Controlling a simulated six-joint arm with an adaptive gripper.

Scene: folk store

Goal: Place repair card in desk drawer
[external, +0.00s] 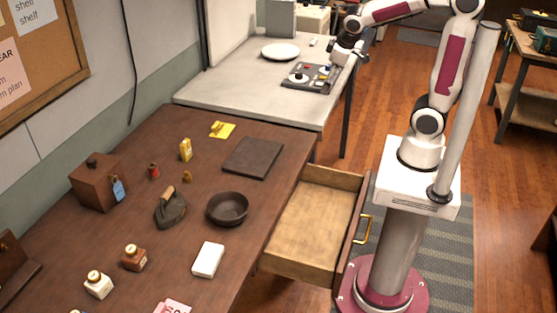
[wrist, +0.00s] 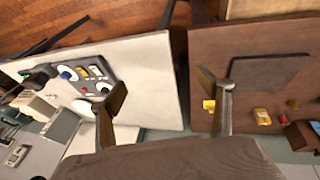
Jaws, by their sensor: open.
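The desk drawer (external: 310,222) is pulled out at the desk's right side and looks empty, with a brass handle (external: 363,229) on its front. At the top right of the wrist view, a strip of it (wrist: 270,8) shows. I cannot tell for certain which item is the repair card. A pink card (external: 172,307) with printing lies at the desk's near edge, cut off by the frame. A white block (external: 208,259) lies nearer the drawer. My gripper (external: 346,50) is open and empty above the pale table, away from the drawer; its spread fingers show in the wrist view (wrist: 163,82).
The brown desk (external: 128,215) holds a dark bowl (external: 227,208), an iron (external: 170,210), a dark flat slab (external: 253,157), a wooden box (external: 97,182) and small bottles. The pale table (external: 232,88) behind holds a control panel (external: 308,77) and a white plate (external: 280,51).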

